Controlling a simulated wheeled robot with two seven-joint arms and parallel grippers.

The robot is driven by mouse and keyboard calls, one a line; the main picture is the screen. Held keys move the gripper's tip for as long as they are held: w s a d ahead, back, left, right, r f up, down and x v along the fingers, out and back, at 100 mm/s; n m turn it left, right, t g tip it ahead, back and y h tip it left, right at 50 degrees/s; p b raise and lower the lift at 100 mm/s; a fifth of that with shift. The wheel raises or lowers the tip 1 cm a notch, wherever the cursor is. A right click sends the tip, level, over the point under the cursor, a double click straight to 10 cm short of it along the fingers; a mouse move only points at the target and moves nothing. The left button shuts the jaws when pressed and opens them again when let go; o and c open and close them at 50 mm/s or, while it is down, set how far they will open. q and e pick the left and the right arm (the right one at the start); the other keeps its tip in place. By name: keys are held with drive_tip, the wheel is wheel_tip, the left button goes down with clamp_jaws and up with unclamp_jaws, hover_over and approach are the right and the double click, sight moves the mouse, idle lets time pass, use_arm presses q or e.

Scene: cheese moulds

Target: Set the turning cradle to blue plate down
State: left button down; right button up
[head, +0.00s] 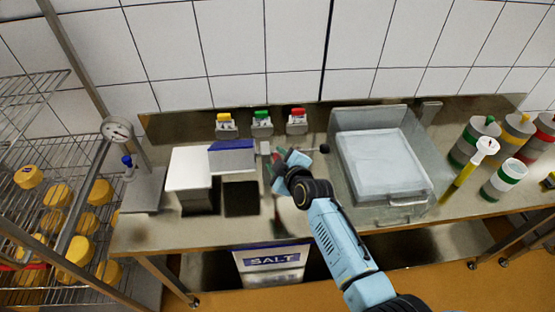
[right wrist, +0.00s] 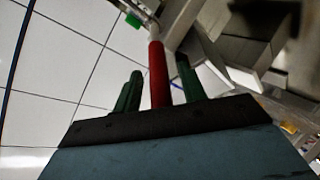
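The turning cradle (head: 265,148) stands on the bench left of centre, with a blue-topped plate (head: 232,146) showing uppermost at its left. A red handle (right wrist: 158,75) is at its right side. My right gripper (head: 276,165) is at this handle. In the right wrist view, its two green fingers stand on either side of the red handle, with narrow gaps visible, so it looks open around it. Parts of the cradle at the handle are hidden by the gripper in the head view. My left gripper is not in view.
A white-topped block (head: 190,168) stands left of the cradle. A steel basin (head: 432,190) is to the right. A dial press (head: 117,130) and a wire rack of yellow cheeses (head: 60,195) are at left. Yellow, green and red tagged holders (head: 262,122) line the wall. Bottles (head: 475,140) stand far right.

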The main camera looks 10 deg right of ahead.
drive_tip(key=v, duration=1.3)
drive_tip(key=shift+s+r, duration=0.1)
drive_tip(key=shift+s, duration=0.05)
